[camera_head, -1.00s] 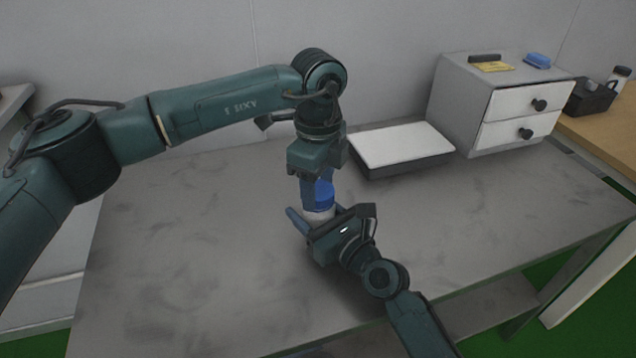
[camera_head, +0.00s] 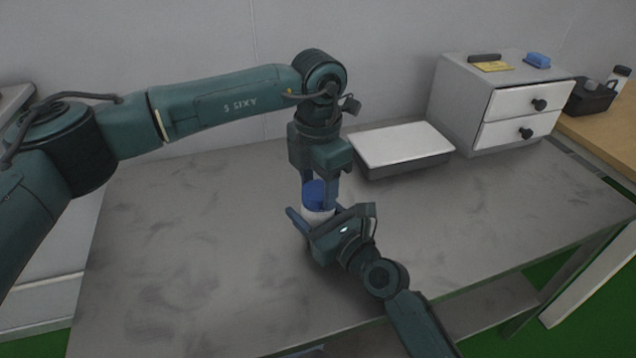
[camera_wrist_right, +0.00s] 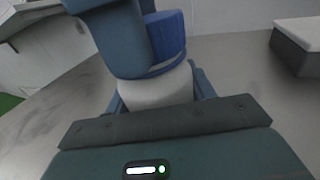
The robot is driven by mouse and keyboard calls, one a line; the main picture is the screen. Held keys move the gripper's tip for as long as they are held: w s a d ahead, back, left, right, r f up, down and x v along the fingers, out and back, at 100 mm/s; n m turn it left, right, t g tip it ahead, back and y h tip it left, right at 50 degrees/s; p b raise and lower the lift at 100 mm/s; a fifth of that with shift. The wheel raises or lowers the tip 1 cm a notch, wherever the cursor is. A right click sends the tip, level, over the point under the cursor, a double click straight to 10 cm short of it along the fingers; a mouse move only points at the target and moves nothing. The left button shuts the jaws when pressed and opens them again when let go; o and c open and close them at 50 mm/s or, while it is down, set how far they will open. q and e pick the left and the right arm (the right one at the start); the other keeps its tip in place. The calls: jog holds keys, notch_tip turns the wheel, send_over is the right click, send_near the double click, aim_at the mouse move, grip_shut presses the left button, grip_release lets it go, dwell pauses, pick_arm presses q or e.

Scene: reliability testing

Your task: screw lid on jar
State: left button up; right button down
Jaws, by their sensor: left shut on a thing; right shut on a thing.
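The white jar (camera_head: 318,216) stands on the grey table with the blue lid (camera_head: 314,192) on top of it. My left gripper (camera_head: 319,190) points straight down from above and is shut on the lid. My right gripper (camera_head: 312,222) comes in low from the front right and is shut on the jar body. In the right wrist view the white jar (camera_wrist_right: 156,90) sits between the right fingers, and the blue lid (camera_wrist_right: 166,38) is above it, partly hidden by a left finger. Whether the lid is fully seated cannot be told.
A flat box with a white top (camera_head: 402,146) lies behind and right of the jar. A white drawer unit (camera_head: 458,105) stands at the back right with small items on top. A dark basket (camera_head: 590,97) is farther right. The table's left and front areas are clear.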

pick_arm(q)
jog(key=m, duration=0.4)
jog(key=shift+m, duration=0.3)
jog(key=m, duration=0.8)
jog(key=shift+m, duration=0.4)
jog(key=m, duration=0.3)
jog(key=shift+m, duration=0.4)
jog(key=o, duration=1.2)
notch_tip(320, 180, up, 12)
